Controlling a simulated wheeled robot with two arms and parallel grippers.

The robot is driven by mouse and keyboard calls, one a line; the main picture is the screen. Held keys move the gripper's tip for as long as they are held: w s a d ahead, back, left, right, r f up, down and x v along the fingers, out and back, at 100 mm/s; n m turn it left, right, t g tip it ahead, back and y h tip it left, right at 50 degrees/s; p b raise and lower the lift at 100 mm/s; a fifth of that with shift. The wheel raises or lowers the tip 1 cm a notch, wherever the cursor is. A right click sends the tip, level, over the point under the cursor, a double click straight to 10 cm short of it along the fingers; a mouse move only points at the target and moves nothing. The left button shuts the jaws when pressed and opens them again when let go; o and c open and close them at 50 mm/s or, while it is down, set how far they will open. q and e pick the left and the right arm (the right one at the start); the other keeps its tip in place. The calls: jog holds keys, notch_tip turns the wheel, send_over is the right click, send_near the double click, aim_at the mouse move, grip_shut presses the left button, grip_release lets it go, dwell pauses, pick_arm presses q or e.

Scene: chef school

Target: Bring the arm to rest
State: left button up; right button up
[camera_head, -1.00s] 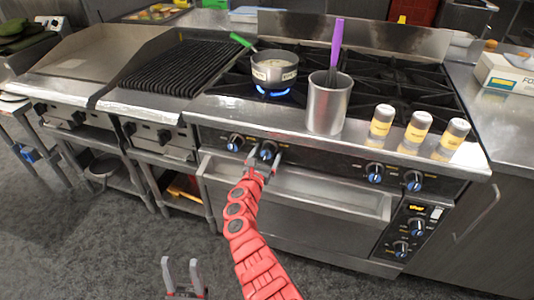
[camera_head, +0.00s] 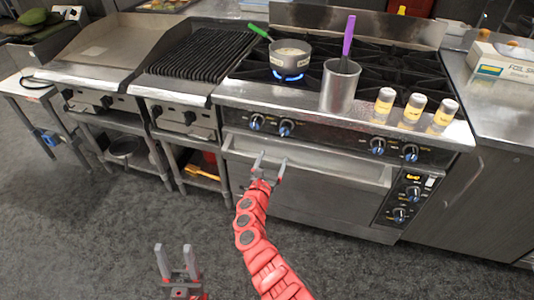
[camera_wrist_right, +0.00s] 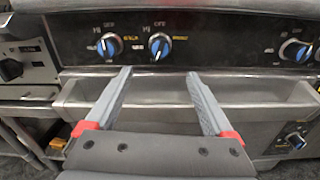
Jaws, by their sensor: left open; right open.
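My right gripper (camera_head: 269,168) is at the end of the red arm, open and empty, in front of the oven's drawer-like ledge below the stove knobs. In the right wrist view its two grey fingers (camera_wrist_right: 160,90) are spread wide with nothing between them, and two blue-marked knobs (camera_wrist_right: 159,46) show beyond the tips. My left gripper (camera_head: 174,250) is low at the bottom of the head view, open and empty, with its fingers pointing up over the grey floor. Its arm is mostly out of the picture.
The stove front (camera_head: 330,128) stands close ahead. A pot (camera_head: 291,60) sits over a lit blue flame. A metal container (camera_head: 340,88) with a purple-handled utensil and several yellow-labelled shakers (camera_head: 412,110) stand along the front edge. Open floor (camera_head: 90,230) lies at the left.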

jog(key=shift+s+a+f, duration=0.1)
jog(key=shift+s, duration=0.25)
